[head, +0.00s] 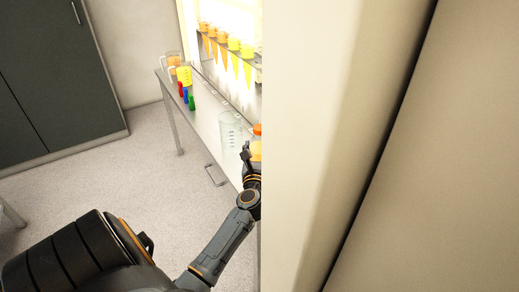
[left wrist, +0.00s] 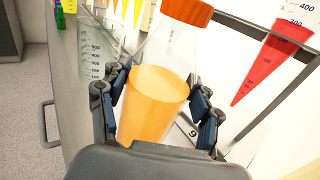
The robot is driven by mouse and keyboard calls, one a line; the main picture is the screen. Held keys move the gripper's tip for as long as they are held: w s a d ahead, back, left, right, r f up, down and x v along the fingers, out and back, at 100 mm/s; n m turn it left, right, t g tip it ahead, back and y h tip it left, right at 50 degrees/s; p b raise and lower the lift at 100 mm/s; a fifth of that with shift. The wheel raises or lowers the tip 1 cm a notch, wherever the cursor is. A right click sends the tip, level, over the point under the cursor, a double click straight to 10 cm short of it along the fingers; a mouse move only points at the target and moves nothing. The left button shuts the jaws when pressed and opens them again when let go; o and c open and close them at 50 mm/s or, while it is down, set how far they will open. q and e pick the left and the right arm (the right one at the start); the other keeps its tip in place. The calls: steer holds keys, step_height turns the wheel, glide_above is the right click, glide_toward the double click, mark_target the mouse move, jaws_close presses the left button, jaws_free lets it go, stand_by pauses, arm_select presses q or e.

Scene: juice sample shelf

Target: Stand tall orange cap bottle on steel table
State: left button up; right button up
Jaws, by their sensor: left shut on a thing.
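The tall orange cap bottle (left wrist: 155,100) holds orange liquid, and its orange cap (left wrist: 187,11) is at the top of the left wrist view. My left gripper (left wrist: 160,95) is shut around its body, one finger on each side. In the head view the left gripper (head: 249,162) is beside the bottle (head: 257,149), which a pale panel partly hides. The steel table (head: 207,118) runs along under the lit shelf. Whether the bottle's base touches the table is hidden. My right gripper is not in view.
A clear empty beaker (head: 231,132) stands on the table close to the gripper. Red, blue and green small items (head: 186,96) and a yellow beaker (head: 184,76) stand farther back. Hanging tubes (head: 233,50) line the rack. A large pale panel (head: 330,150) blocks the right.

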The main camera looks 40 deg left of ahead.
arm_select(q)
steer(key=o, duration=1.7)
steer(key=shift+f, duration=0.1)
steer(key=shift+c, duration=0.2)
steer(key=v, duration=1.2)
steer(key=shift+b, duration=0.45)
steer(key=shift+s, duration=0.1)
